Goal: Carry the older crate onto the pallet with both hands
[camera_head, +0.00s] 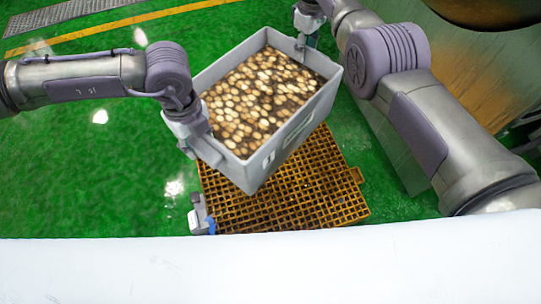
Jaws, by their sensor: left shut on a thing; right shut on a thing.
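A grey crate (300,143) full of small brown and cream round pieces is in the middle of the head view. My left gripper (207,150) is shut on its left wall. My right gripper (303,43) is shut on its far wall near the far right corner; my arm partly covers this grip. The crate appears held above the orange grid pallet (325,195), overlapping its far left part in the picture. It hides much of the pallet. The crate sits turned relative to the pallet. I cannot tell how high the crate is above the pallet.
A small grey and blue device (200,214) stands at the pallet's near left corner. A white surface (270,270) fills the near edge. A large metal machine (480,65) stands at the right. Green floor (80,170) is open at the left.

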